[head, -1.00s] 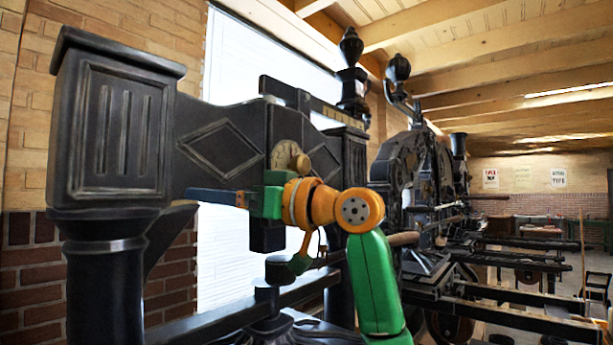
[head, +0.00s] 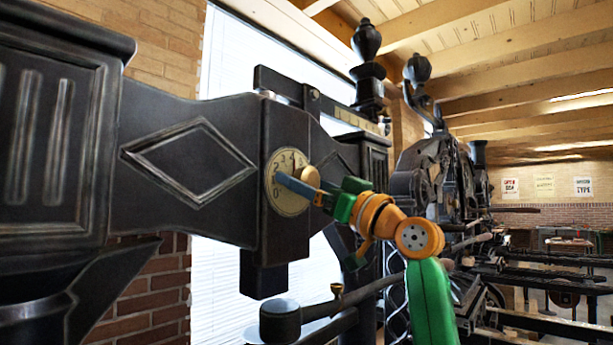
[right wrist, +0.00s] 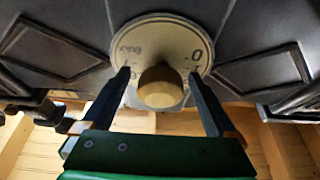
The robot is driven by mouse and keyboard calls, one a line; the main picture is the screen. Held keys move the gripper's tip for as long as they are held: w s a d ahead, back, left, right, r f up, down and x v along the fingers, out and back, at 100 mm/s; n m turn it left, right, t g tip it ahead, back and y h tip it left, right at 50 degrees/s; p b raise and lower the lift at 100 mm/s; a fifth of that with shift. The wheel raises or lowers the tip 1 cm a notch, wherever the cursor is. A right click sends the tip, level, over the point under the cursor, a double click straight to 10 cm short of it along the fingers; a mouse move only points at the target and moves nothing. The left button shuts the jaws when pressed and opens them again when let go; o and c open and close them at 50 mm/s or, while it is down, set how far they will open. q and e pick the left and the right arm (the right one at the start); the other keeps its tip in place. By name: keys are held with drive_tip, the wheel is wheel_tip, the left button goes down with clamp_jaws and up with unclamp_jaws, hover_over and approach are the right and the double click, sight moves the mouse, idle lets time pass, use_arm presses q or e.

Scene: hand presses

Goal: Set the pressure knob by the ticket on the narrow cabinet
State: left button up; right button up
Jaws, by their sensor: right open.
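The pressure knob (head: 309,178) is a round, pale wooden knob on a cream dial (head: 273,192) with dark numerals, fixed to the black press beam. My right gripper (head: 292,184) is at the dial with its blue fingers pointing at it; the near finger covers part of the dial. In the right wrist view the knob (right wrist: 160,86) stands between the two open fingers (right wrist: 160,75), with a gap on each side. The knob's exact setting cannot be read. I cannot make out the narrow cabinet or its ticket. My left gripper is not in view.
The black press beam (head: 185,125) and a thick post (head: 50,150) fill the left. A dark bar (head: 370,292) runs below the dial. More presses stand at the right, and posters (head: 583,187) hang on the far wall.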

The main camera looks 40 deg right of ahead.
drive_tip(key=shift+w+d+f, duration=0.15)
drive_tip(key=shift+d, duration=0.1)
drive_tip(key=shift+c, duration=1.2)
drive_tip(key=shift+s+a+r, duration=0.2)
drive_tip(key=shift+s+a, duration=0.05)
drive_tip(key=shift+a, duration=0.1)
drive_tip(key=c, duration=1.1)
